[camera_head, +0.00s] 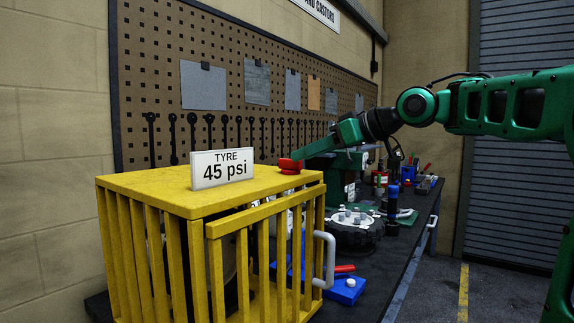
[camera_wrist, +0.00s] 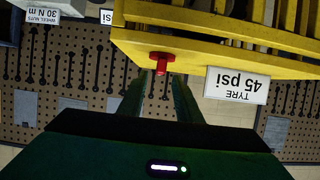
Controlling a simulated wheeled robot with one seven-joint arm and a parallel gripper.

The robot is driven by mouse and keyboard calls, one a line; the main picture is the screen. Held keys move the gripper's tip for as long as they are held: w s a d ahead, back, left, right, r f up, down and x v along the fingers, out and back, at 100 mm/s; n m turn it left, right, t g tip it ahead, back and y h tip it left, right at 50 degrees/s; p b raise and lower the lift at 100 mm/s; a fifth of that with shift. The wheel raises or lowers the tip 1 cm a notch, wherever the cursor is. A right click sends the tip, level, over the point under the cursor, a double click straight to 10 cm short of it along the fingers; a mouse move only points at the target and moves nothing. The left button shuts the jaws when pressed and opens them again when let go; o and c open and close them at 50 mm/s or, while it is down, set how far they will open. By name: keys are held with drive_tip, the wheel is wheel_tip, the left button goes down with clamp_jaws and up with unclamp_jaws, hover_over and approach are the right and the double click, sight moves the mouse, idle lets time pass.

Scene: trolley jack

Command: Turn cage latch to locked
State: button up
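The yellow cage (camera_head: 130,187) stands at the near end of the bench, with its barred door and grey handle (camera_head: 329,260) facing right. The red cage latch (camera_head: 290,166) sits on the cage top near its far right corner. It also shows in the wrist view (camera_wrist: 162,57), with a round head and a short arm pointing towards my gripper. My gripper (camera_head: 304,157) is at the latch, low over the cage top. In the wrist view my gripper's (camera_wrist: 161,76) fingers are apart, with the latch's arm between their tips. I cannot tell whether they touch it.
A white "TYRE 45 psi" sign (camera_head: 222,169) stands on the cage top, left of the latch. Behind are a pegboard (camera_head: 260,85) with hanging tools and a bench (camera_head: 395,255) with a dark round part (camera_head: 357,231) and several tools. Floor at the right is clear.

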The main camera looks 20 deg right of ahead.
sight(290, 160)
drive_tip(key=x, duration=0.5)
drive_tip(key=shift+w+a+f, duration=0.2)
drive_tip(key=shift+w+a, duration=0.05)
